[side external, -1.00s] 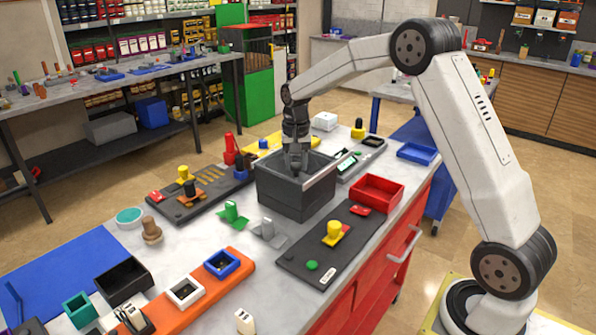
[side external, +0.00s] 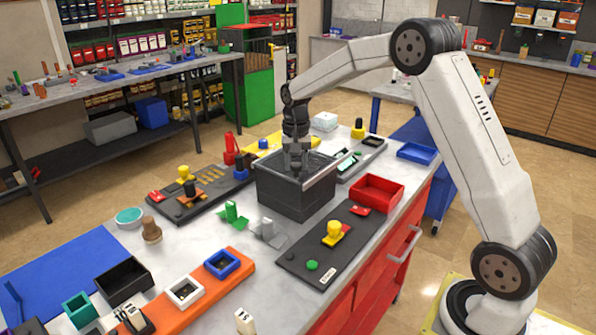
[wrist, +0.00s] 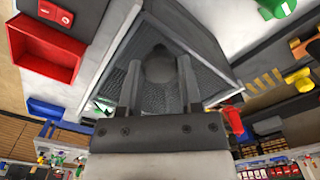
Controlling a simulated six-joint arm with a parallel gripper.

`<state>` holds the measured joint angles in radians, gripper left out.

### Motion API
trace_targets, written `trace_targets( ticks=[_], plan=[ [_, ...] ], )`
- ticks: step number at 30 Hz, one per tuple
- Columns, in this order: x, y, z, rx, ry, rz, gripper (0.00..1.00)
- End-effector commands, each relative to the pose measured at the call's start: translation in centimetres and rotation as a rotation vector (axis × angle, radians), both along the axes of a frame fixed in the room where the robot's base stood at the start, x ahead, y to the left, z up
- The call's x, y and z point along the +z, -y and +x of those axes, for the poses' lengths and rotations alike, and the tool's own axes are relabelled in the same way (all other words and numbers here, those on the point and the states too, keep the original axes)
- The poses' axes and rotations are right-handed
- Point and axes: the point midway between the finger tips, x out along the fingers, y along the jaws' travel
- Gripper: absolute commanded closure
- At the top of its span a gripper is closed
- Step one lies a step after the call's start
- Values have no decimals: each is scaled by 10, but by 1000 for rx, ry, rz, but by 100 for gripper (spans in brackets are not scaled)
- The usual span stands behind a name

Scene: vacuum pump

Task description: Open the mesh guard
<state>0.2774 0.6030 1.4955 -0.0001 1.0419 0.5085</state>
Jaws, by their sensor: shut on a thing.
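A dark grey open-topped box (side external: 290,200) stands in the middle of the bench. The mesh guard (wrist: 205,80) shows in the wrist view as dark grey mesh panels inside the pale rim of the box. My gripper (side external: 296,172) points down at the box opening. In the wrist view its two fingers (wrist: 158,82) are on either side of a rounded grey part (wrist: 158,64) in the middle of the mesh, and are shut on it. The fingers hide some of the contact. I cannot tell how far the guard is lifted.
A red tray (side external: 376,192) and a dark panel with a yellow knob (side external: 334,230) lie to the right and front. A dark board with several fittings (side external: 192,187) lies to the left.

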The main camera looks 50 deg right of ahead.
Motion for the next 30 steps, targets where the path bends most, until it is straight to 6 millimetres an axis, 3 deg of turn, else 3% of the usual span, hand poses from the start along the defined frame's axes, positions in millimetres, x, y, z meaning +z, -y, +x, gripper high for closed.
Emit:
trace_targets(
  ticks=[11,17,30],
  plan=[
    [1,1,0,0,2,-1,100],
    [2,14,1,-2,3,-1,100],
    [1,99,0,-5,2,-1,100]
  ],
)
